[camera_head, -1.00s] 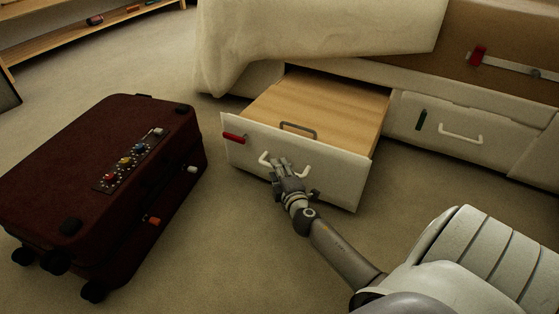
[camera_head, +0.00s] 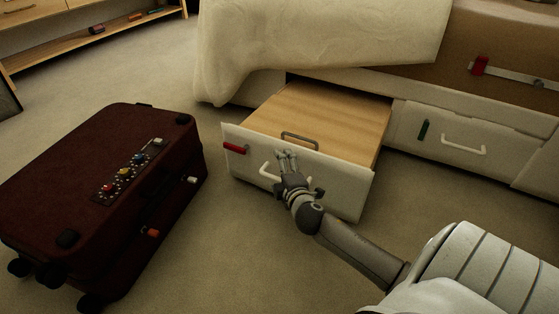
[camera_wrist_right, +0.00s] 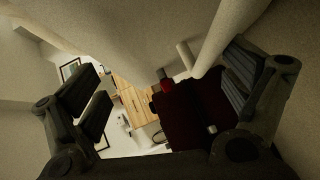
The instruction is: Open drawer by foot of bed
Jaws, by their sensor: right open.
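The drawer (camera_head: 340,186) at the foot of the bed (camera_head: 325,40) stands pulled well out, with a white front and a wooden top panel. Its white handle (camera_head: 267,172) is partly hidden behind my right gripper (camera_head: 287,155), whose fingers are in front of the drawer front, near its upper edge. In the right wrist view the same gripper (camera_wrist_right: 168,88) has its fingers spread wide with nothing held between them. A pale bar, apparently the handle (camera_wrist_right: 186,55), shows beyond the fingers. I cannot tell whether they touch it. My left gripper is not in view.
A dark red suitcase (camera_head: 90,180) lies on the carpet left of the drawer. A red latch (camera_head: 236,148) is on the drawer front. A second, closed drawer (camera_head: 450,140) is at the right. A low wooden shelf (camera_head: 90,42) stands at the back left.

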